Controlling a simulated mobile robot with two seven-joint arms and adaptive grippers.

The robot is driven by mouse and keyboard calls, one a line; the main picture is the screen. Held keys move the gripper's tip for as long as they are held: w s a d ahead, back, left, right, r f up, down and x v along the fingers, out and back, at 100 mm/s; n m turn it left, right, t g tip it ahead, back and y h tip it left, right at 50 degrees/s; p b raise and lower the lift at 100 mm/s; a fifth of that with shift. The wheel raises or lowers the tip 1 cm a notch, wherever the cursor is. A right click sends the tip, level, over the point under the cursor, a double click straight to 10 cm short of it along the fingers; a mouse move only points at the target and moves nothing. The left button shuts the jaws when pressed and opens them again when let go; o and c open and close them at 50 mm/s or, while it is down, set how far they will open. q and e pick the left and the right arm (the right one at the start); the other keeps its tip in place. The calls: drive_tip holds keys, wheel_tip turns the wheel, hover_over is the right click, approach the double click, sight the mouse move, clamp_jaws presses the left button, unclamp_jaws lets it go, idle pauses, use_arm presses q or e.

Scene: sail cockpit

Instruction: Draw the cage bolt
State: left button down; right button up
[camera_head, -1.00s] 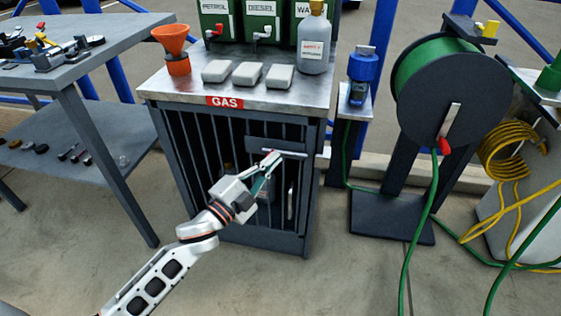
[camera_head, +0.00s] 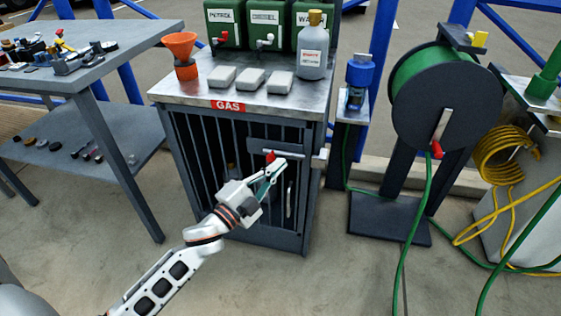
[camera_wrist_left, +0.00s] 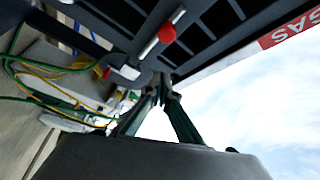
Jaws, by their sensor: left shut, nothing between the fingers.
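The gas cage (camera_head: 207,165) is a dark barred cabinet under a metal top. Its bolt (camera_head: 290,154) is a silver bar with a red knob (camera_head: 270,157), lying across a dark plate on the door. A light keeper block (camera_head: 319,158) sits at the right edge. In the left wrist view the red knob (camera_wrist_left: 167,33) and the keeper block (camera_wrist_left: 126,72) show above the fingers. My left gripper (camera_head: 281,164) is shut and empty, its tips just right of the knob and close below the bar; contact cannot be told. My right gripper is out of view.
A vertical door handle (camera_head: 289,200) is below the bolt. An orange funnel (camera_head: 181,55), grey blocks and a bottle (camera_head: 313,50) stand on top. A workbench (camera_head: 95,65) is at left; a hose reel (camera_head: 445,97) is at right.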

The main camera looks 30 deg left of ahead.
use_arm(q)
drive_tip(key=v, duration=0.7)
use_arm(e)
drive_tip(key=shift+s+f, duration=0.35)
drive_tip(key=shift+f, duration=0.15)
use_arm(q)
drive_tip(key=shift+s+a, duration=0.1)
drive_tip(key=shift+a, duration=0.05)
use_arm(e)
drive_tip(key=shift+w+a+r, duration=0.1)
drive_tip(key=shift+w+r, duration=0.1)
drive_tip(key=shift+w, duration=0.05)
